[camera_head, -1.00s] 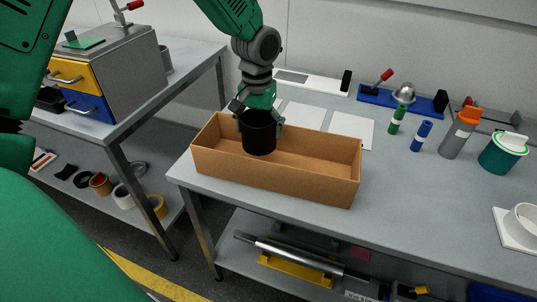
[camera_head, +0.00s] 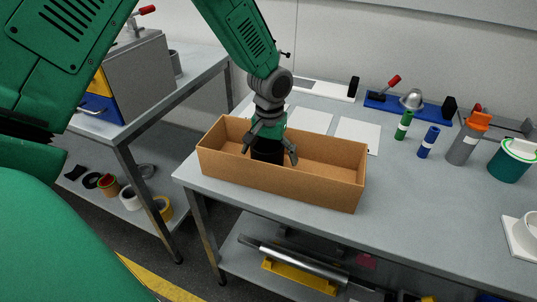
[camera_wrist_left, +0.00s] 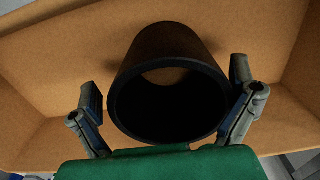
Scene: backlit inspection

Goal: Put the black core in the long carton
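The long carton (camera_head: 310,190) is an open brown box at the near left part of the grey table. The black core (camera_head: 268,152) is a short dark tube inside the carton, left of its middle; the front wall hides its lower part. In the left wrist view the core (camera_wrist_left: 125,75) stands with its open end toward me, and brown carton floor shows through its hole. My left gripper (camera_head: 269,156) is open, its fingers spread on either side of the core. In the wrist view gaps show between fingers and core. My right gripper is out of view.
Behind the carton lie white sheets (camera_head: 357,134). To the right stand a green tube (camera_head: 403,125), a blue tube (camera_head: 428,141), a grey bottle with orange cap (camera_head: 466,143) and a green container (camera_head: 510,162).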

